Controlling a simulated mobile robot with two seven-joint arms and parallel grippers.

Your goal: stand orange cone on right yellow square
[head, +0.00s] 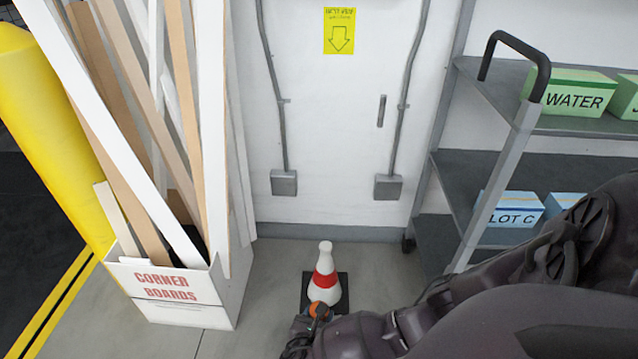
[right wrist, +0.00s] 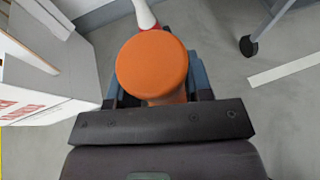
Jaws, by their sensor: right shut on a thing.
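My right gripper (head: 308,322) is low over the floor at the bottom of the head view. It is shut on an orange thing (head: 319,310) with a round, flat top. In the right wrist view the orange top (right wrist: 152,68) sits between the blue-grey fingers and hides most of what is below it; I cannot tell that it is a cone. No yellow square shows on the floor. My left gripper is not in view.
A box of corner boards (head: 228,302) stands at left beside a yellow bollard (head: 45,130). A grey shelf cart (head: 462,190) with labelled boxes stands at right. The wall (head: 335,150) closes off the back. Bare floor (head: 378,268) lies between the white cone and the cart.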

